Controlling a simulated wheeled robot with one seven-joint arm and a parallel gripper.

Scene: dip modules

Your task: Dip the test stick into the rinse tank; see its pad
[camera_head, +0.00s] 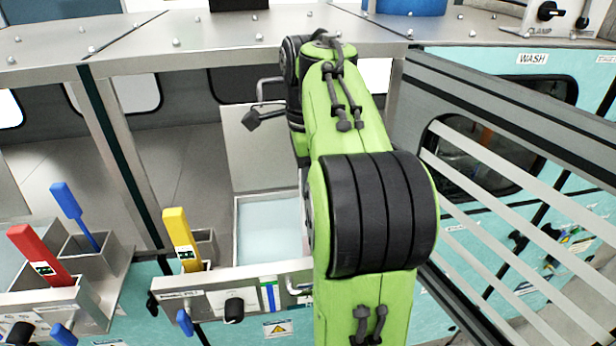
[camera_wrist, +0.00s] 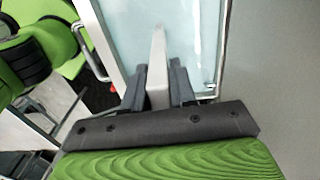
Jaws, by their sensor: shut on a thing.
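In the wrist view my gripper (camera_wrist: 158,82) is shut on a pale grey stick (camera_wrist: 158,55), taken as the test stick. The stick points away from the fingers, over an open tank of pale blue liquid (camera_wrist: 200,35). I cannot tell whether its tip touches the liquid, and no pad can be made out. In the head view a tank with pale blue liquid (camera_head: 268,232) stands left of my green arm. No label there names it clearly as the rinse tank. My fingers and the stick are hidden behind the arm in that view.
A yellow-handled tool (camera_head: 180,238) stands left of the tank. A red-handled tool (camera_head: 38,255) and a blue-handled tool (camera_head: 72,210) stand in holders further left. Metal frame posts (camera_head: 122,165) and slanted bars (camera_head: 520,200) flank the space.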

